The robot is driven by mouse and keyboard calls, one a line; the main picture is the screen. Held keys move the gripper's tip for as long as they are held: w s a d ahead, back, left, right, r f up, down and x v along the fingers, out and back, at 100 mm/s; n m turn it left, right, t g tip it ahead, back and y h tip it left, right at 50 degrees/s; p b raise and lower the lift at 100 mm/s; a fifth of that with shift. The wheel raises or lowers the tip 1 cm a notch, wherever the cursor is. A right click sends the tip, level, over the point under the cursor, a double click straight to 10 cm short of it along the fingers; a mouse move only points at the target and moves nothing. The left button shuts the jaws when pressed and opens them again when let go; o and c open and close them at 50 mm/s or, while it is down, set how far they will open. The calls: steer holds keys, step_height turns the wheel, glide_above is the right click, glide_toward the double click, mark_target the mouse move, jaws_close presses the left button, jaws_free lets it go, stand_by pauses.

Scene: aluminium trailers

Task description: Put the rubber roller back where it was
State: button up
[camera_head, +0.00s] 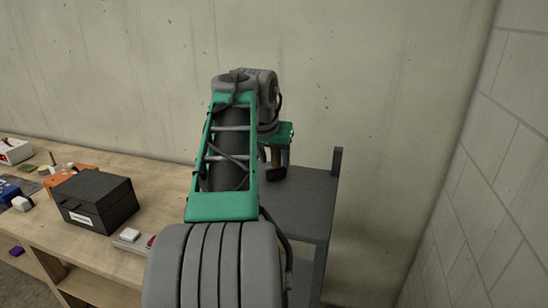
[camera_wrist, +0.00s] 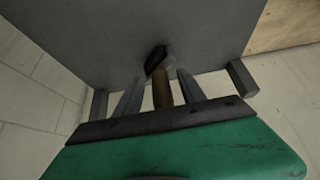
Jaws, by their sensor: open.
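The rubber roller, with a brown handle (camera_wrist: 162,94) and a black head (camera_wrist: 157,60), lies between the two fingers of my gripper (camera_wrist: 160,75) in the wrist view. The fingers are open, with gaps on both sides of the handle. In the head view my gripper (camera_head: 277,166) points down over the dark grey stand (camera_head: 305,198), and a bit of the brown handle (camera_head: 268,154) shows there. The stand's grey top (camera_wrist: 100,35) fills much of the wrist view. I cannot tell whether the roller rests on it. The handle's near end is hidden by the gripper.
A wooden workbench (camera_head: 165,205) stands left of the stand, holding a black box (camera_head: 95,198) and several small items. A short post (camera_head: 337,160) rises at the stand's back right corner. Concrete and block walls stand behind and right. The visible stand top is otherwise clear.

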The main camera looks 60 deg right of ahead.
steer(key=shift+r, duration=0.25)
steer(key=w+p+v, duration=0.1)
steer(key=p+v, duration=0.3)
steer(key=v, duration=0.8)
steer(key=w+a+f+n+t+y, duration=0.1)
steer(key=w+a+f+n, duration=0.3)
steer(key=a, duration=0.4)
steer(key=w+a+f+n+t, duration=0.1)
steer(key=w+a+f+n, duration=0.3)
steer(key=a, duration=0.4)
steer(key=w+a+f+n+t+y, duration=0.1)
steer(key=w+a+f+n, duration=0.1)
steer(key=w+a+f, duration=0.35)
steer(key=s+a+f+n+y+b, duration=0.1)
steer(key=a+f+n+y, duration=0.1)
steer(key=a+f, duration=0.5)
steer(key=s+a+f+n+y+b, duration=0.1)
steer(key=a+f+n, duration=0.3)
steer(key=a, duration=0.9)
step_height(320, 180, down, 3)
steer(key=shift+a+r+t+y+b, duration=0.1)
steer(key=shift+a+t+y+b, duration=0.35)
steer(key=shift+b, duration=0.25)
steer(key=shift+s+d, duration=0.15)
